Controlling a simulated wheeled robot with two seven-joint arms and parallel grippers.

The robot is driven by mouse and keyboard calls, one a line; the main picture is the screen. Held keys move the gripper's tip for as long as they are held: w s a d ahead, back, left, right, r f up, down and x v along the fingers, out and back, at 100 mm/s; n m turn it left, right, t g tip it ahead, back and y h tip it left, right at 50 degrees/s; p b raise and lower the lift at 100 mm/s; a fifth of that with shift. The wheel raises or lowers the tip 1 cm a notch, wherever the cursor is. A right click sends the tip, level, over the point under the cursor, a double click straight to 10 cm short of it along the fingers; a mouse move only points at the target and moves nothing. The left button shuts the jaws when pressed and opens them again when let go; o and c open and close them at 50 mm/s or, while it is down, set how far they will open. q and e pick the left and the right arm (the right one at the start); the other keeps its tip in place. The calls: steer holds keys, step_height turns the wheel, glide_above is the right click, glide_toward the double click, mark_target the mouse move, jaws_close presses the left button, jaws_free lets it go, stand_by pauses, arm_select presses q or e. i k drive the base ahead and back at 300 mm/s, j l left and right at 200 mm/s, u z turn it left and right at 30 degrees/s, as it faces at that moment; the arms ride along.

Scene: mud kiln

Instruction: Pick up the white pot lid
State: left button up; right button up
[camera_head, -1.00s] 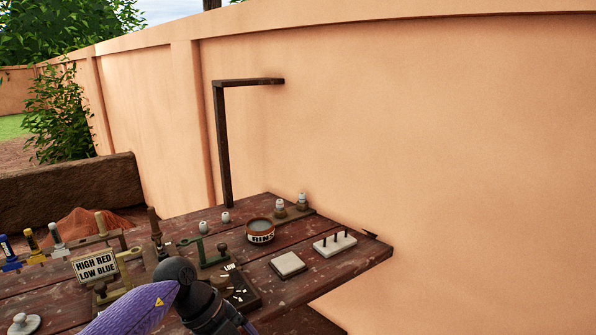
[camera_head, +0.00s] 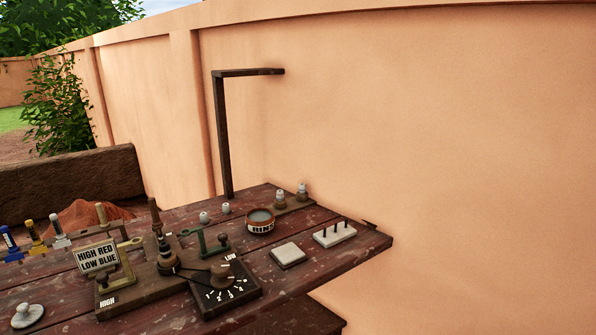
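The white pot lid (camera_head: 27,315) is a pale round disc with a small dark-topped knob. It lies on the dark red wooden table (camera_head: 325,268) at the lower left of the head view, close to the bottom edge of the picture. Nothing touches it that I can see. Neither of my grippers shows in the head view now.
A sign reading HIGH RED LOW BLUE (camera_head: 97,257) and a dial board (camera_head: 226,287) stand right of the lid. A round tin (camera_head: 261,222), a pale square tile (camera_head: 288,254) and a pegged white block (camera_head: 334,235) sit farther right. A dark bracket post (camera_head: 224,140) rises behind.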

mark_target(27, 315)
steer(key=j+u, duration=0.15)
steer(key=u, duration=1.5)
steer(key=i+l, duration=0.1)
steer(key=z, duration=0.05)
